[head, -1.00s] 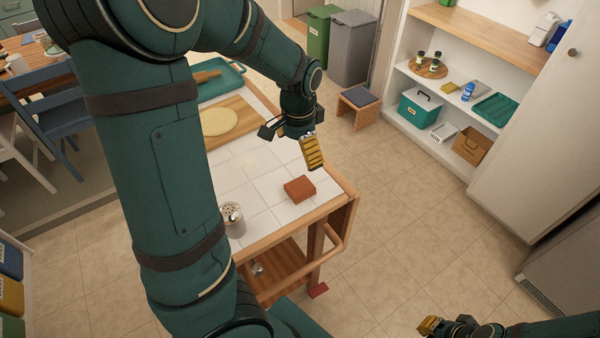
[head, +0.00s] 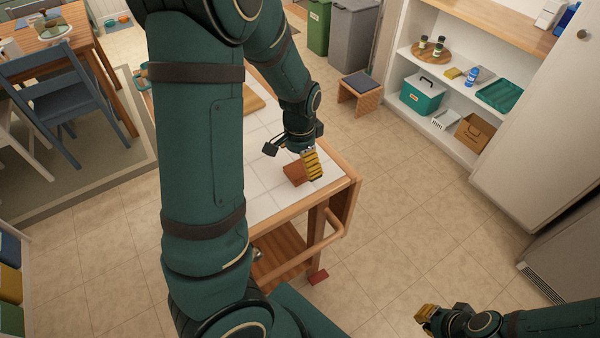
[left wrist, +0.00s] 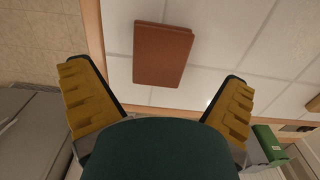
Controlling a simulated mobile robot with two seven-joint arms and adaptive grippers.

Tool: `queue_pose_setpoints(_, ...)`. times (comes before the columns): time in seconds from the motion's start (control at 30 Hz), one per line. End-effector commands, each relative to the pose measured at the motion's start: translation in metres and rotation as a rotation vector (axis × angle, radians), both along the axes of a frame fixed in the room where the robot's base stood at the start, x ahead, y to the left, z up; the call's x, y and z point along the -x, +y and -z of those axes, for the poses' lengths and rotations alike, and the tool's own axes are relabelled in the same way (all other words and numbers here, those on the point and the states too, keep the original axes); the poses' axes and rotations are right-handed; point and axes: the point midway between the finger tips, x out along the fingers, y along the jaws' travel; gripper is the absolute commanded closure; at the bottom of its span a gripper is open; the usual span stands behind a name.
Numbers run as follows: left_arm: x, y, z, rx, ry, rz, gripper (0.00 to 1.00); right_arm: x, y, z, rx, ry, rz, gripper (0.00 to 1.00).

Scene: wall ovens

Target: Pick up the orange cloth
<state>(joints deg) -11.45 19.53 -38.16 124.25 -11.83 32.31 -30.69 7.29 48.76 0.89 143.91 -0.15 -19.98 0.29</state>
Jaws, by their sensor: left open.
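The orange cloth (head: 294,173) is a folded, flat, brick-coloured square on the white tiled top of the wooden trolley, near its right corner. It also shows whole in the left wrist view (left wrist: 162,54), ahead of the fingers and apart from them. My left gripper (head: 297,158) is over the trolley top just at the cloth, and one yellow finger hides part of the cloth in the head view. In the left wrist view its yellow fingers (left wrist: 160,105) are wide apart with nothing between them. My right gripper (head: 437,318) is low at the bottom right, away from the trolley; its opening is unclear.
The trolley's tiled top (head: 262,205) has a raised wooden edge and a handle rail (head: 325,235). A stool (head: 360,95) and shelves (head: 440,125) stand beyond. Floor to the right is clear.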

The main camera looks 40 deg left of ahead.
Motion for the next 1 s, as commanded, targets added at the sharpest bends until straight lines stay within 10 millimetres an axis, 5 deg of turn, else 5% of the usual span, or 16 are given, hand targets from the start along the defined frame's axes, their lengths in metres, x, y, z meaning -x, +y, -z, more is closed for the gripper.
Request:
queue_pose_setpoints(0.2,0.002,-0.002,0.030,-0.001,0.003,-0.002,0.00,-0.002,0.000,0.012,0.001,-0.006,0.001,1.00)
queue_pose_setpoints(0.5,0.002,-0.002,0.031,0.000,0.000,-0.001,0.00,-0.003,0.000,0.012,0.001,-0.007,0.002,1.00)
queue_pose_setpoints(0.7,0.001,-0.002,0.031,0.000,0.000,-0.001,0.67,-0.003,0.000,0.012,0.001,-0.007,0.002,1.00)
queue_pose_setpoints(1.0,0.001,-0.002,0.030,0.000,0.000,-0.001,0.67,-0.003,0.000,0.011,0.001,-0.006,0.002,1.00)
